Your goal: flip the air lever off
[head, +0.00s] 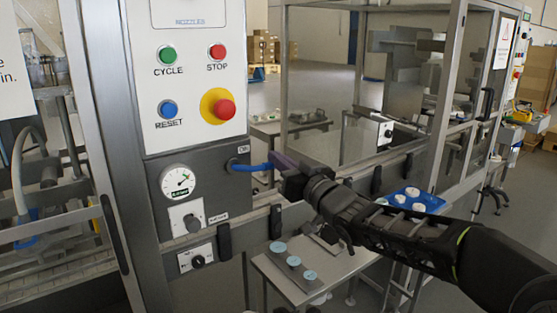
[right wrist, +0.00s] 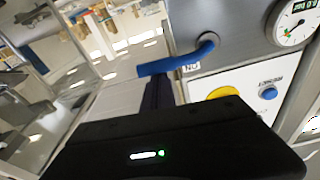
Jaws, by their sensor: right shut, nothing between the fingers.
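The blue air lever (head: 248,167) sticks out to the right from the dark panel below the white control box, next to a small "ON" label. In the right wrist view the lever (right wrist: 182,65) is a bent blue handle coming out of the grey panel. My right gripper (head: 277,162) is at the lever's free end, with its fingers shut. In the wrist view the dark fingers (right wrist: 157,92) overlap the lever's end; I cannot tell if they touch it. My left gripper is not in view.
The control box has green, blue and red buttons (head: 224,110) above. A small table (head: 318,272) with blue-topped discs stands below my arm. A steel machine frame (head: 285,60) is behind.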

